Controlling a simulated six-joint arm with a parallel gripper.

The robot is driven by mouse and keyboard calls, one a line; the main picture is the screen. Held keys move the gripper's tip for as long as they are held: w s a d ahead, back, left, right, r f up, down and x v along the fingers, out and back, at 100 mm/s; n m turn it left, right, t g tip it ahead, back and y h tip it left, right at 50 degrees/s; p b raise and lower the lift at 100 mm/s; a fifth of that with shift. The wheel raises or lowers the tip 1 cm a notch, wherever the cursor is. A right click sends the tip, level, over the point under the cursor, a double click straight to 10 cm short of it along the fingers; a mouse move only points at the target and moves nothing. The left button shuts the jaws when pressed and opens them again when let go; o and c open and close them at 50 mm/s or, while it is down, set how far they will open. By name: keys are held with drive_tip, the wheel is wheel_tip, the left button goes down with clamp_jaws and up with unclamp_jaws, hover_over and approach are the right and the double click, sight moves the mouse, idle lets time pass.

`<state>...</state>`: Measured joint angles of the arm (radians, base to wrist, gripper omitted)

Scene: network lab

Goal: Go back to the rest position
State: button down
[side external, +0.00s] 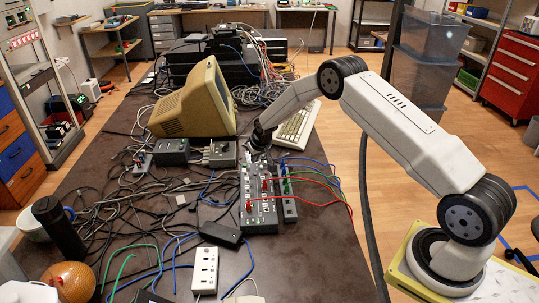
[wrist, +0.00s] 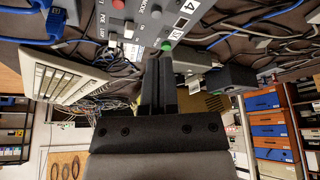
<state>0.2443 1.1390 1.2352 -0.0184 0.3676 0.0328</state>
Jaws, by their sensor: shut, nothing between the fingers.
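My gripper (side external: 257,146) is over the far end of a grey switch panel (side external: 259,200) on the dark table in the side view. In the wrist view my gripper (wrist: 158,62) has its two dark fingers together with nothing between them. The panel (wrist: 140,18) fills the top of the wrist view, with a green button (wrist: 166,45) near the fingertips. I cannot tell whether the fingertips touch the panel. My arm reaches in from the right and is bent.
A beige monitor (side external: 194,103) and a keyboard (side external: 297,124) stand close to my gripper. Red and green leads (side external: 325,184) run from a narrow strip beside the panel. Loose cables cover the left of the table. The table's front right is clear.

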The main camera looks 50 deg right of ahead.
idle(0.3)
drive_tip(key=s+a+r, duration=0.5)
drive_tip(key=s+r, duration=0.1)
drive_tip(key=r, duration=0.1)
drive_tip(key=s+a+r+n, duration=0.1)
drive_tip(key=s+a+r, duration=0.2)
drive_tip(key=s, duration=0.6)
drive_tip(key=s+a+r+n+g, duration=0.1)
drive_tip(key=s+a, duration=0.3)
drive_tip(key=s, duration=0.5)
drive_tip(key=s+a+r+n+y, duration=0.1)
drive_tip(key=s+a+r, duration=0.2)
drive_tip(key=s, duration=0.5)
drive_tip(key=shift+s+a+r+g, duration=0.15)
drive_tip(key=shift+s+r+g, duration=0.25)
drive_tip(key=shift+r, duration=0.45)
